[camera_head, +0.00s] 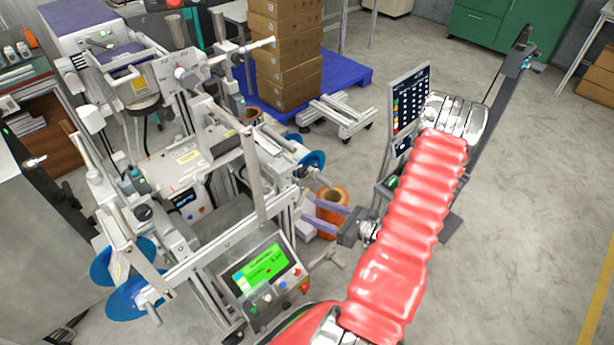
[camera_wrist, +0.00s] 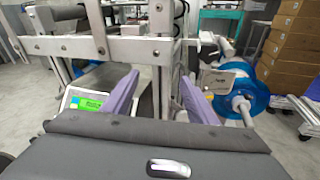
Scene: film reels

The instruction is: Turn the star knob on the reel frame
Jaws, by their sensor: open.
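The reel frame (camera_head: 215,243) is a pale metal machine filling the left and middle of the head view. In the wrist view its pale bars (camera_wrist: 120,47) cross in front of my gripper. My gripper (camera_head: 304,205) has two purple fingers, spread apart with nothing between them, pointing at the machine's right side. In the wrist view my gripper (camera_wrist: 158,76) has a finger on each side of an upright pale post. I cannot tell whether the fingers touch it. A blue reel (camera_head: 313,158) with a pale hub is just beyond the fingers. I cannot clearly make out the star knob.
A control panel (camera_head: 260,271) with a lit green screen is left of my arm. An orange spool (camera_head: 333,212) stands behind the fingers. Stacked cartons (camera_head: 285,60) sit on a blue pallet (camera_head: 344,75) at the back.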

